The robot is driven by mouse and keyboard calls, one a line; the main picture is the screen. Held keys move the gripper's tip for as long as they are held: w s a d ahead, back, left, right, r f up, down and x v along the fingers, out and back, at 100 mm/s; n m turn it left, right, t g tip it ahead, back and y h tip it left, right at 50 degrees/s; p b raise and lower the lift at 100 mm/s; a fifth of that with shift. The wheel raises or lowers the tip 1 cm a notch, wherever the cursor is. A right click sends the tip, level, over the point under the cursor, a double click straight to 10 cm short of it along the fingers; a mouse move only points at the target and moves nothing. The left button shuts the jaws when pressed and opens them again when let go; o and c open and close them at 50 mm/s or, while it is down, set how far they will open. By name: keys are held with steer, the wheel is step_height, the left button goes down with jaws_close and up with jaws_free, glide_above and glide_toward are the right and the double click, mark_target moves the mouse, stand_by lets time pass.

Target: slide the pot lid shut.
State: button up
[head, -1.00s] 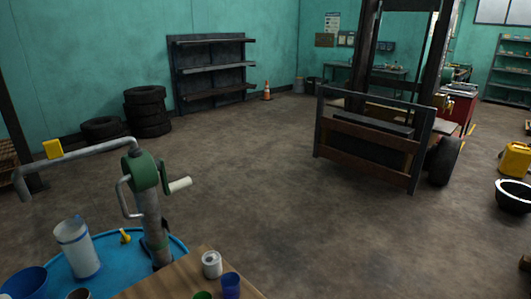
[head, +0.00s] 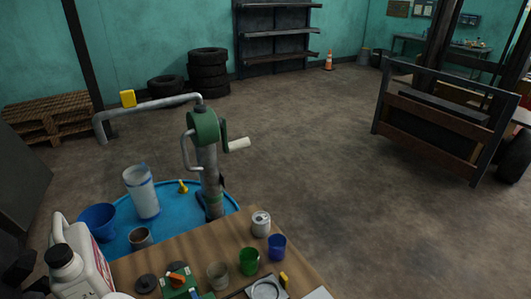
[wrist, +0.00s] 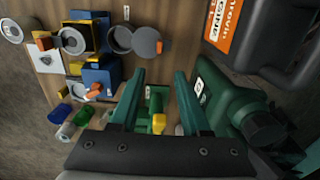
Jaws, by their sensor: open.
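The pot's mouth looks uncovered. My gripper (wrist: 158,76) is open, with its two green fingers apart and nothing seen held between them. The pot and disc appear beyond the fingertips, up and slightly left in the picture. In the head view a dark round disc (head: 146,284) lies near the bottom edge; I cannot tell if it is the lid.
Blue boxes (wrist: 95,76) with orange knobs stand left of the fingers. Cups (head: 249,261), a white jug (head: 80,262) and a hand pump (head: 207,165) crowd the bench area.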

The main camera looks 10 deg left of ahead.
step_height(320, 180, down, 14)
steer(key=shift+d+f, duration=0.1)
steer(key=shift+c, duration=0.2)
jaws_close()
stand_by(1.2)
